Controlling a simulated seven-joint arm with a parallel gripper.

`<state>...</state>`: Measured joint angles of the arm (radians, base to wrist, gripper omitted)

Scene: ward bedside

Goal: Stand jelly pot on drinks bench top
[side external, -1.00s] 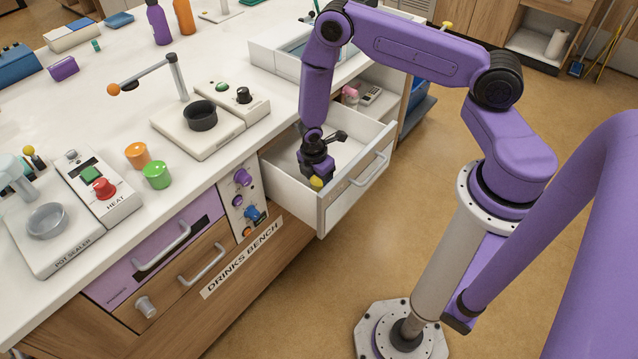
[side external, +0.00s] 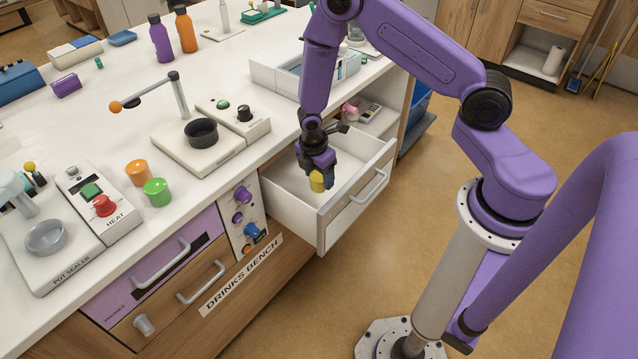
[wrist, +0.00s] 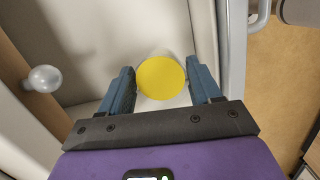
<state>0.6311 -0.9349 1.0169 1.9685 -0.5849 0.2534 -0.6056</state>
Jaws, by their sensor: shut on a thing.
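A yellow pot (side external: 316,182), taken to be the jelly pot, is between the fingers of my gripper (side external: 322,176). My gripper is shut on it, inside the outline of the open white drawer (side external: 335,218). In the wrist view the pot's round yellow top (wrist: 161,78) shows between the two blue fingers. The pot appears raised off the drawer floor, though its underside is hidden. The white drinks bench top (side external: 112,140) lies to the left of the drawer.
An orange pot (side external: 136,172) and a green pot (side external: 157,192) stand near the bench's front edge. A white tray (side external: 264,75) sits behind the drawer. Clear bench top lies farther back.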

